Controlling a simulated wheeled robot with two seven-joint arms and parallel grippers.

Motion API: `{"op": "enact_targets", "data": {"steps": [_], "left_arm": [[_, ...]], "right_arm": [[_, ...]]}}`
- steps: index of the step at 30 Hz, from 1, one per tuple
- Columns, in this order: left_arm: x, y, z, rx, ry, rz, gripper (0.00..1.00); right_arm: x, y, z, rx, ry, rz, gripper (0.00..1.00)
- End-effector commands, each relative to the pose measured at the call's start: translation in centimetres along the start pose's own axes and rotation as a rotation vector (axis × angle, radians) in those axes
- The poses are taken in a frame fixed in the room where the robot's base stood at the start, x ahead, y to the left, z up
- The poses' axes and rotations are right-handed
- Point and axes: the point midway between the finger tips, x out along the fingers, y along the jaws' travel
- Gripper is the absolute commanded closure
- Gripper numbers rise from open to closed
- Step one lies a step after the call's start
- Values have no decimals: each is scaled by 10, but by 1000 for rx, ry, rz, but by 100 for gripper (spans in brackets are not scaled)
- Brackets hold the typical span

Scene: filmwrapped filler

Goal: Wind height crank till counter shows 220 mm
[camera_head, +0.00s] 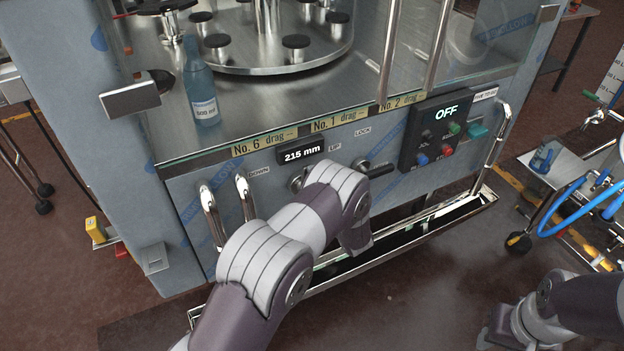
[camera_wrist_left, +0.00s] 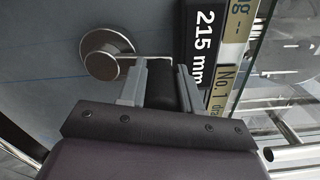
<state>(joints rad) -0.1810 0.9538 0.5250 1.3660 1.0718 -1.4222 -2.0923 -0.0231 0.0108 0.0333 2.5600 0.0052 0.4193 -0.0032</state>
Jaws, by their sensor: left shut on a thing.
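The height counter (camera_head: 302,150) on the machine's front panel reads 215 mm; it also shows sideways in the wrist view (camera_wrist_left: 205,48). The crank's round metal hub (camera_wrist_left: 107,54) and thin arm are below the counter. In the wrist view, my left gripper (camera_wrist_left: 160,88) has its fingers on either side of the crank's black handle (camera_wrist_left: 161,82), shut on it. In the head view my left arm hides the gripper and most of the crank. My right arm shows at the lower right, but its gripper is not in view.
A lever with a black handle (camera_head: 376,170) sits right of the crank under LOCK. The control box (camera_head: 440,130) reads OFF. Metal handles (camera_head: 212,217) stand out at left. A metal-edged tray (camera_head: 400,246) runs below the panel. A bottle (camera_head: 201,85) stands inside the machine.

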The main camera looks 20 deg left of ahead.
Motion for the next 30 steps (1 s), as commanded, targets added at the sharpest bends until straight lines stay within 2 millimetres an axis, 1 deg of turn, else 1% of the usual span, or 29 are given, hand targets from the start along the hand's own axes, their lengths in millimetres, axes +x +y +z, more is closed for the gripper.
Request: {"op": "enact_targets", "data": {"steps": [9, 10, 11, 12, 20, 23, 26, 30], "left_arm": [[0, -1, -2, -2, 4, -1, 100], [0, -1, -2, -2, 4, -1, 63], [0, -1, -2, -2, 4, -2, 54], [0, -1, -2, -2, 4, -1, 41], [0, 0, -1, -1, 2, 0, 41], [-7, 0, -1, 1, 4, 1, 41], [-27, -1, -2, 1, 6, -1, 41], [-67, -1, -3, 0, 9, -2, 41]], "right_arm": [[0, 0, 0, 0, 0, 0, 57], [0, 0, 0, 0, 0, 0, 57], [0, 0, 0, 0, 0, 0, 57], [0, 0, 0, 0, 0, 0, 57], [0, 0, 0, 0, 0, 0, 57], [0, 0, 0, 0, 0, 0, 57], [1, 0, 0, 0, 0, 0, 57], [2, 0, 0, 0, 0, 0, 57]]}}
